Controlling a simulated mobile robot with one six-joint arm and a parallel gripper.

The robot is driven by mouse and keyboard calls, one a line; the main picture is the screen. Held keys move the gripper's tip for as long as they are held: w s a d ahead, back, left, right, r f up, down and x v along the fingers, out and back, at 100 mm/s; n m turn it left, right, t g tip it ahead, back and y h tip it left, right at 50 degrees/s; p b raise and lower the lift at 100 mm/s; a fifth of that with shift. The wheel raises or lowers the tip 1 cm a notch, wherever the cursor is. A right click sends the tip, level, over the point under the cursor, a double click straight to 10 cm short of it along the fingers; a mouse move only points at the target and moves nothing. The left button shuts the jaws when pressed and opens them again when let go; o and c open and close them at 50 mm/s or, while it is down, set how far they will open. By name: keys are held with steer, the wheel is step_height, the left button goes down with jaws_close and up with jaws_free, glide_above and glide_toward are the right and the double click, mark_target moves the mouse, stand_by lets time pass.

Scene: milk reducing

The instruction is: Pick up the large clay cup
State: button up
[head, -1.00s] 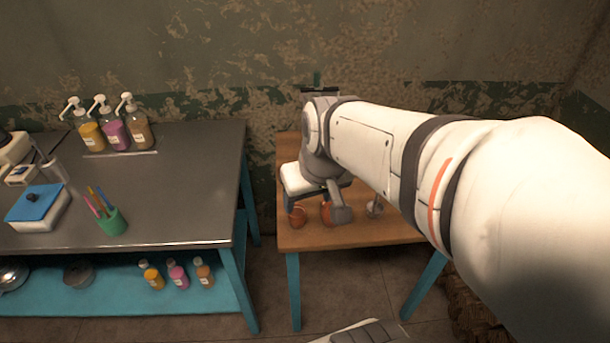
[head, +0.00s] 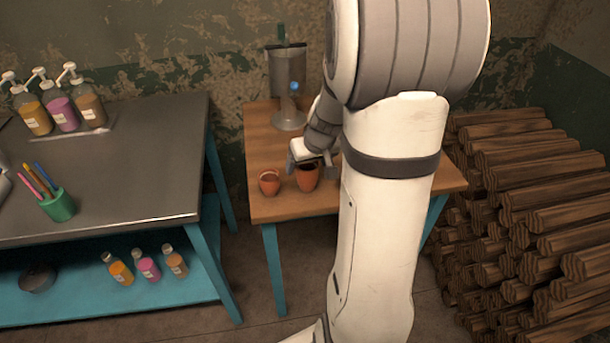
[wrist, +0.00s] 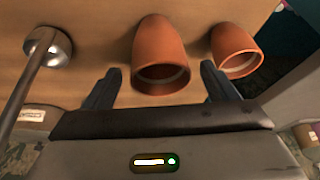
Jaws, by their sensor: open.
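The large clay cup (head: 307,180) is orange-brown and stands upright near the front edge of the wooden table (head: 262,150). A smaller clay cup (head: 269,185) stands just left of it. My gripper (head: 309,160) is open and empty, close at the large cup's rim. In the wrist view the large cup (wrist: 160,50) shows between my two spread fingers (wrist: 160,72), with a gap on each side. The small cup (wrist: 236,48) shows beyond the right finger. How far the fingers reach down along the large cup is hard to tell.
A metal vessel on a stand (head: 287,72) is at the back of the table. A workbench (head: 130,180) with bottles is left; stacked logs (head: 530,210) are right. My arm hides the table's right part.

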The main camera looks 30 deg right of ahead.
mark_target(305, 168)
steer(key=x, duration=0.3)
steer(key=shift+w+f, duration=0.2)
steer(key=shift+f, duration=0.05)
steer(key=shift+c, duration=0.6)
steer(key=c, duration=1)
steer(key=shift+o, duration=0.2)
steer(key=shift+r, duration=0.1)
